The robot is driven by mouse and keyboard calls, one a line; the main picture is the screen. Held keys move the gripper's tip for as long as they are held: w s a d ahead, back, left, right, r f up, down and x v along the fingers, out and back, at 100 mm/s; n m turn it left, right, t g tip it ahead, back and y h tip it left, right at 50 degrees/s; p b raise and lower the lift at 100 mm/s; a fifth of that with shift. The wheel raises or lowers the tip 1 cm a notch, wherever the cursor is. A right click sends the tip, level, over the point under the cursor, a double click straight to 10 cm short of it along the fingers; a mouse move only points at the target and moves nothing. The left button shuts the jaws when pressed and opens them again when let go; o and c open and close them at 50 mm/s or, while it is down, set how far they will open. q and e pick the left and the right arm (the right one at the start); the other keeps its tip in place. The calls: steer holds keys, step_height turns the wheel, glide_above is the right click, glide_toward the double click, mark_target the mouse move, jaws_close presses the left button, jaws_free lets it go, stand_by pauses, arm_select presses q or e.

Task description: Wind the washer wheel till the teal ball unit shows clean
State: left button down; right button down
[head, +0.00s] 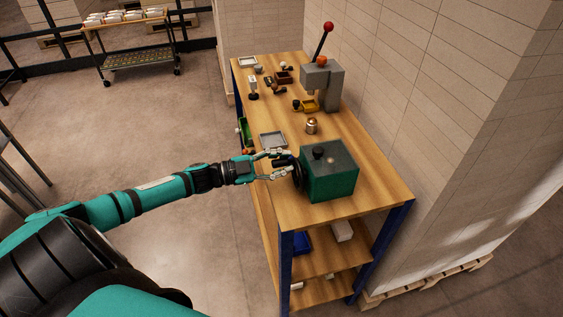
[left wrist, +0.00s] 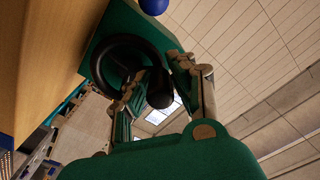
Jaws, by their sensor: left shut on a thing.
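The washer is a green box (head: 331,183) with a dark top, near the front end of the wooden bench. Its black wheel (head: 298,177) is on the box's left side and shows large in the left wrist view (left wrist: 103,64). My left gripper (head: 283,162) is at the wheel, its fingers shut on the wheel's dark crank handle (left wrist: 159,89). A black knob (head: 319,152) stands on the box top beside a small pale spot. A blue ball (left wrist: 153,5) is cut off at the top of the left wrist view. I cannot make out the teal ball unit. My right gripper is out of view.
Behind the box on the bench (head: 372,193) are a brass pot (head: 312,126), a grey tray (head: 272,140) and a grey lever press (head: 333,88) with a red-knobbed lever. Several small parts lie farther back. A wall is close on the right; the floor at left is open.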

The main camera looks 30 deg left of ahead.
arm_select(q)
steer(key=m, duration=0.3)
steer(key=s+d+r+m, duration=0.1)
steer(key=shift+m, duration=0.4)
stand_by(0.4)
steer(key=c, duration=1.4)
jaws_free()
steer(key=v, duration=1.2)
steer(key=shift+d, duration=0.1)
